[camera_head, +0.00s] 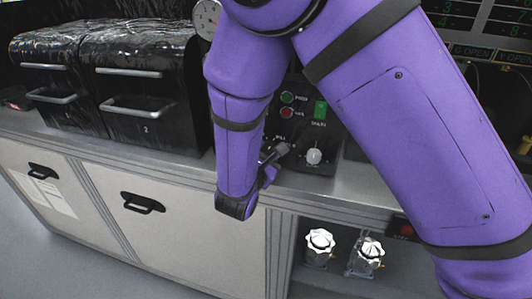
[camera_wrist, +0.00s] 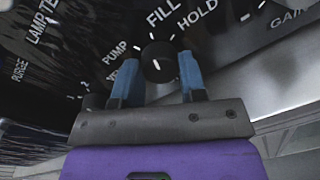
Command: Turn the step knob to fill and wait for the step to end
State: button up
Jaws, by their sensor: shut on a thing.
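The step knob (camera_wrist: 158,62) is a round black knob in the wrist view, on a dark panel with the words PUMP, FILL and HOLD around it. My gripper (camera_wrist: 160,72) has its two blue fingers on either side of the knob and is shut on it. The FILL label (camera_wrist: 163,13) lies just beyond the knob, near its top. White ticks show by the knob's far edge; I cannot tell surely which label the knob points to. In the head view, my gripper (camera_head: 274,158) is at the control panel and the knob is hidden there.
A green button (camera_head: 287,97), a red button (camera_head: 285,112), a lit green switch (camera_head: 320,109) and a pale knob (camera_head: 314,156) are close by on the panel. Black-covered chambers (camera_head: 145,85) stand at left.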

jog(key=shift+m, duration=0.3)
dwell(0.4)
jog(key=o, duration=0.9)
jog(key=v, duration=1.1)
